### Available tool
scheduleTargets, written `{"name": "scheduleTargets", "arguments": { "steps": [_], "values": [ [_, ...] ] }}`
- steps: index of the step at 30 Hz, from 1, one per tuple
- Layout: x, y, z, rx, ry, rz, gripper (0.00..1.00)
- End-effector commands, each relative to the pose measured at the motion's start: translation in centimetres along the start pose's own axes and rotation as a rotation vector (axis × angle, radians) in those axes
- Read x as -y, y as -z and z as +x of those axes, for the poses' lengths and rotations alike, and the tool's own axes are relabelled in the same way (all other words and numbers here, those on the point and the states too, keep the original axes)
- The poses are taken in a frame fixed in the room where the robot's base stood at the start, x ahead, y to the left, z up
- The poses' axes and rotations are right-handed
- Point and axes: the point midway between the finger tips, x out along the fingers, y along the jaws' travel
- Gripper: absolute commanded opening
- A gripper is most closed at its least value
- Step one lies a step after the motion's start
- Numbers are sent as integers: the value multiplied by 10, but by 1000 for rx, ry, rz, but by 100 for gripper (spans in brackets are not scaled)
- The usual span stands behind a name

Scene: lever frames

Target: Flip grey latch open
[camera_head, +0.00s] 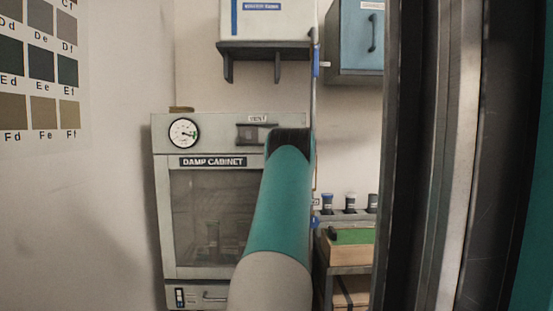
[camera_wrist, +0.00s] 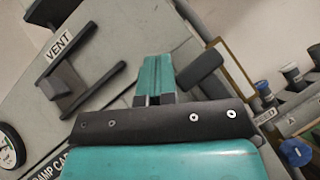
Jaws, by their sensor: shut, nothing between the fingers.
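A dark grey block (camera_wrist: 200,71), which looks like the latch, sits near the right edge of the damp cabinet (camera_head: 160,200). In the wrist view it lies just right of my gripper (camera_wrist: 156,75). Part of it is hidden behind the gripper, and I cannot tell whether they touch. My gripper's teal fingers are shut together and empty, pointing at the cabinet front. In the head view my arm covers the fingers and the block.
A dark vent fitting (camera_wrist: 60,80) with a bar, under a VENT label (camera_wrist: 58,46), is left of my gripper. A dial gauge (camera_head: 184,133) is on the cabinet. A blue wall cabinet (camera_head: 352,40) hangs upper right. Bottles (camera_head: 350,203) and a green-topped box (camera_head: 350,237) stand at right.

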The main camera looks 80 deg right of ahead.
Motion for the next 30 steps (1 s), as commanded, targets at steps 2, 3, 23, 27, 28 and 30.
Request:
{"name": "scheduleTargets", "arguments": {
  "steps": [2,3,23,27,28,30],
  "values": [
    [5,-1,2,2,8,-2,0],
    [7,-2,3,4,10,-2,0],
    [14,-2,4,5,19,-2,0],
    [12,-2,2,4,18,-1,0],
    [11,-1,2,4,18,-1,0],
    [5,1,-1,3,15,1,0]
  ]
}}
